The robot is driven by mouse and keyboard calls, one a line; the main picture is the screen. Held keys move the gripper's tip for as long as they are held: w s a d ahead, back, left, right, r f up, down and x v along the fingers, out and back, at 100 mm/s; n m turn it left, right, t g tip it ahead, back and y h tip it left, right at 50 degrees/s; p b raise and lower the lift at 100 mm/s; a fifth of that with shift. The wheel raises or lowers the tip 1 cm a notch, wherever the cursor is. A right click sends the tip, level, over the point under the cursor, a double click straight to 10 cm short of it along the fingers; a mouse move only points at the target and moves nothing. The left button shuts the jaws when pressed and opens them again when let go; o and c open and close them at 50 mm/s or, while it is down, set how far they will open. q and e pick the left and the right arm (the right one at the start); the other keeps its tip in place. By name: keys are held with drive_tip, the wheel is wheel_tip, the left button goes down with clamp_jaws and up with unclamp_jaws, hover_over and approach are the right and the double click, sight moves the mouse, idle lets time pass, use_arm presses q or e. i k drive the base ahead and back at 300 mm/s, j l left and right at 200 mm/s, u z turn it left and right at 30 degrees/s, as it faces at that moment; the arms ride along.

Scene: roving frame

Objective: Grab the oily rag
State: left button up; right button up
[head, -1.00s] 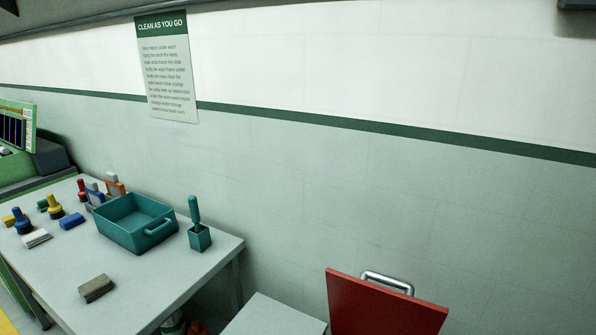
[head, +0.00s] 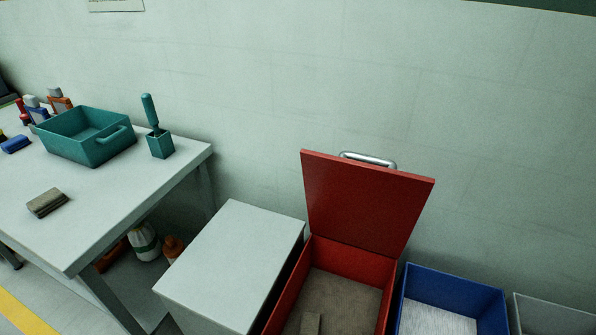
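A folded grey-brown cloth that looks like the oily rag (head: 47,203) lies flat near the front of the grey table (head: 105,215) at the left. Nothing touches it. The red bin (head: 287,288) at the lower middle has its lid (head: 365,200) raised against the wall side. Brown cloth-like material (head: 345,285) covers its inside, with a small upright brown piece near the bottom edge of the view. Neither of my grippers shows in the head view.
A teal tub (head: 75,150) and a teal holder with a brush-like tool (head: 160,145) stand at the table's back. A grey box (head: 235,255) stands between table and red bin. A blue bin (head: 455,287) is to the right. Bottles (head: 145,242) stand under the table.

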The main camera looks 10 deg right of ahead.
sight(48, 201)
drive_tip(key=z, duration=0.65)
drive_tip(key=u, duration=2)
drive_tip(key=i+j+z, duration=0.85)
drive_tip(key=j, duration=0.2)
drive_tip(key=k+l, duration=0.05)
drive_tip(key=k, duration=0.05)
